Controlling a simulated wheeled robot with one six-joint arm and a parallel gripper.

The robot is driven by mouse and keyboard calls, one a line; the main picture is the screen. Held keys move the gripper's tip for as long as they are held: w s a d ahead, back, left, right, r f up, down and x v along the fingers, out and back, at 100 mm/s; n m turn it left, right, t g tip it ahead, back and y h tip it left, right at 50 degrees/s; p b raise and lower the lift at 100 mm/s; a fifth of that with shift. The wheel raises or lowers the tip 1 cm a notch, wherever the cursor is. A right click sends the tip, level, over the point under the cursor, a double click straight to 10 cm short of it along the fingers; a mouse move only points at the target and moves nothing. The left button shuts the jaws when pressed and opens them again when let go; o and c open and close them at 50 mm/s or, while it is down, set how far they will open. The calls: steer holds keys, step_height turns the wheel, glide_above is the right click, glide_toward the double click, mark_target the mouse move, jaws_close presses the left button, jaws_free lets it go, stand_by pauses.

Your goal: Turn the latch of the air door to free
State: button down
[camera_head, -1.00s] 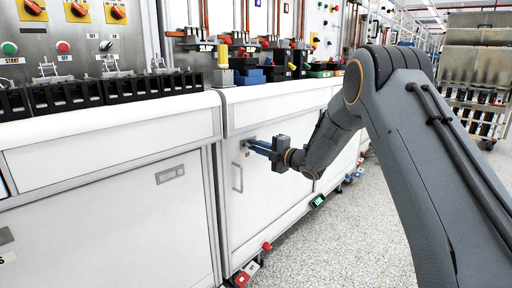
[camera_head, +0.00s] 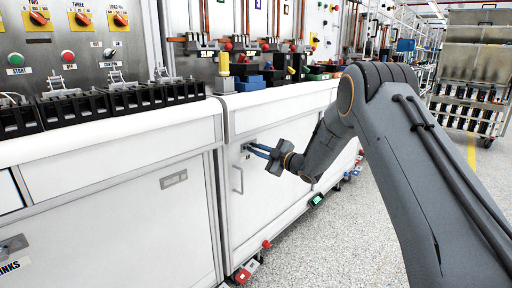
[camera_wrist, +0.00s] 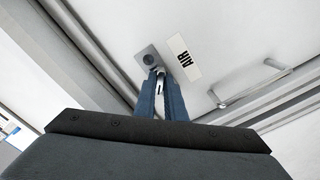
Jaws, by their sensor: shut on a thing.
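The air door (camera_head: 262,205) is a white cabinet door below the counter, and it looks closed. In the wrist view, its black "AIR" label (camera_wrist: 183,58) sits beside a small grey latch plate (camera_wrist: 149,58) with a round pivot. The latch's lever (camera_wrist: 160,79) extends from the pivot down between my gripper's blue fingers. My gripper (camera_wrist: 161,84) is shut on the latch lever; in the head view, my gripper (camera_head: 252,148) reaches the door's upper left corner. The fingers hide part of the lever. The latch is too small to read in the head view.
A bar handle (camera_head: 237,179) is on the air door near the latch; it also shows in the wrist view (camera_wrist: 245,92). A neighbouring white door (camera_head: 120,225) stands to the left. The counter above holds black breakers (camera_head: 125,100). Red and green items lie at the floor edge.

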steer(key=shift+f+m+p, duration=0.15)
steer(key=shift+m+p, duration=1.5)
steer(key=shift+m, duration=3.05)
steer(key=shift+s, duration=0.1)
steer(key=c, duration=1.8)
jaws_free()
steer(key=p+v, duration=0.1)
steer(key=v, duration=0.6)
steer(key=shift+s+d, duration=0.25)
steer(key=shift+d, duration=0.05)
